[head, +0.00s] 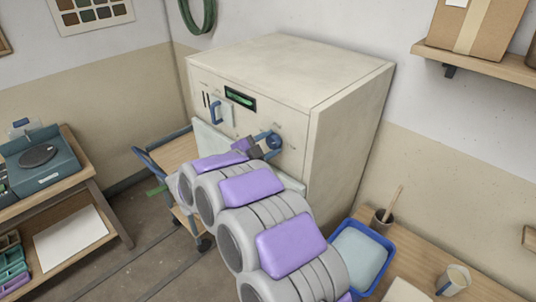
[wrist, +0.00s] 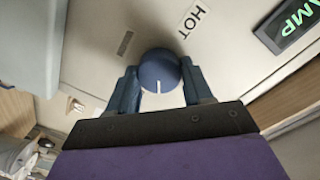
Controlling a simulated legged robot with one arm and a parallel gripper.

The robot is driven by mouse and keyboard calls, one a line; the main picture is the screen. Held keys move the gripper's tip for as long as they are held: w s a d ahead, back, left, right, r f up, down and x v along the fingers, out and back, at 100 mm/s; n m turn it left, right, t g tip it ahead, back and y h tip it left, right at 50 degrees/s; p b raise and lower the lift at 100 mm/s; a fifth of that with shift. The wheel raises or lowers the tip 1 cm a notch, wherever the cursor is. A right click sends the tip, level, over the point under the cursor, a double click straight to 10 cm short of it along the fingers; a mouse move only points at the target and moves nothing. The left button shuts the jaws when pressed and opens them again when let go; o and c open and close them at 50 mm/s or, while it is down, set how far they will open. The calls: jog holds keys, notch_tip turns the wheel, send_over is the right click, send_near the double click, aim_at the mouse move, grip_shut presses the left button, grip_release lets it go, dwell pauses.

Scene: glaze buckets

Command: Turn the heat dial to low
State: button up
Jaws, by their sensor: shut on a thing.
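The heat dial is a round blue knob (wrist: 160,72) with a white pointer line, on the front panel of the cream kiln-like cabinet (head: 345,140). In the wrist view its line points toward my gripper's palm, away from the HOT label (wrist: 194,20). My gripper (wrist: 160,88) has its two blue fingers on either side of the knob, shut on it. In the head view the dial (head: 274,140) shows at the end of my arm, partly covered by the gripper. I cannot see a low marking.
A green-lit display (head: 240,98) and a blue handle (head: 215,112) are on the cabinet front, left of the dial. A cart (head: 165,160) stands at the left of the cabinet. A blue tray (head: 385,240) and cups are on a table at the right.

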jog(key=m+b, duration=0.2)
jog(key=b, duration=0.1)
jog(key=shift+f+m, duration=0.3)
jog(key=shift+m, duration=0.1)
jog(key=m+b, duration=0.3)
jog(key=b, duration=0.1)
jog(key=shift+r+y+b, duration=0.15)
jog(key=shift+y+b, duration=0.15)
jog(key=shift+b, duration=0.05)
jog(key=shift+m, duration=0.3)
jog(key=shift+s, duration=0.1)
jog(key=o, duration=1)
jog(key=shift+o, duration=0.2)
jog(key=shift+t, duration=0.3)
jog(key=p+v, duration=0.2)
jog(key=v, duration=1.5)
jog(key=shift+a, duration=0.25)
jog(key=shift+r, duration=0.1)
